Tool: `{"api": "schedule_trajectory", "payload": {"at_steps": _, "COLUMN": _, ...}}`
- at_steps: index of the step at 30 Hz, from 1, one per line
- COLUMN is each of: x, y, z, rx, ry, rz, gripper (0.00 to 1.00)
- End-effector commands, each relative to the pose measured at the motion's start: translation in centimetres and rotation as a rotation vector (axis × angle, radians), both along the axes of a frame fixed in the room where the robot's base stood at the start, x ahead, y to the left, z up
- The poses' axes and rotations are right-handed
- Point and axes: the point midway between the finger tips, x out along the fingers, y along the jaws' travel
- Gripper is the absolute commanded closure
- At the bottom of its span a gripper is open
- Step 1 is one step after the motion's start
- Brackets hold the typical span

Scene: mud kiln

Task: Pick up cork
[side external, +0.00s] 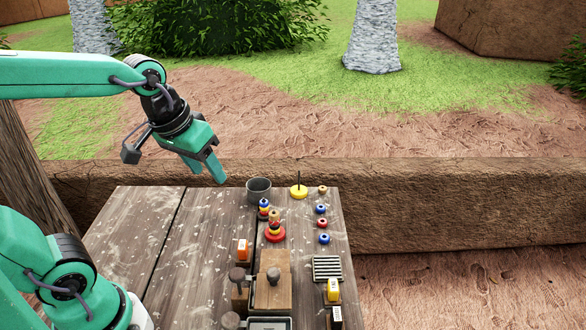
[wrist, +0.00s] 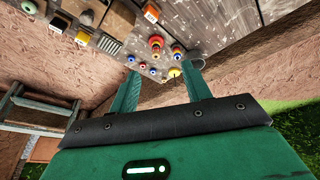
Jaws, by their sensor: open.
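No cork can be told for sure. A small tan-brown ring-like piece (side external: 322,189), cork-like in colour, lies near the table's far right corner, right of a yellow disc (side external: 299,192) with an upright peg. Another tan piece (side external: 274,215) sits in a small stack on a red base (side external: 275,235). My gripper (side external: 215,174) is open and empty, raised above the far part of the table, left of these pieces. In the wrist view, my gripper's fingers (wrist: 166,88) stand apart, with the yellow disc (wrist: 174,73) showing between them; the tan piece is too small to tell there.
A grey cup (side external: 259,190) stands at the far edge beside the yellow disc. Blue and red rings (side external: 321,222) line the right edge. Wooden blocks (side external: 271,280), an orange-and-white box (side external: 242,250) and a slatted grey piece (side external: 327,267) stand nearer. The table's left part (side external: 140,230) is clear.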

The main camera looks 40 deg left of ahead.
Motion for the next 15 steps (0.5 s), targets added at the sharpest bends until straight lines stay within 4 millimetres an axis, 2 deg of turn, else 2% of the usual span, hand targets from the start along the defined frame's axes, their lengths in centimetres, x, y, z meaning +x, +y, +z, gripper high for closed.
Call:
{"api": "schedule_trajectory", "payload": {"at_steps": 8, "x": 4.5, "y": -0.3, "z": -1.5, "rx": -0.05, "ry": 0.104, "rz": 0.151, "gripper": 0.52}}
{"api": "schedule_trajectory", "payload": {"at_steps": 15, "x": 8.3, "y": -0.6, "z": -3.7, "rx": -0.079, "ry": 0.191, "rz": 0.286, "gripper": 0.52}}
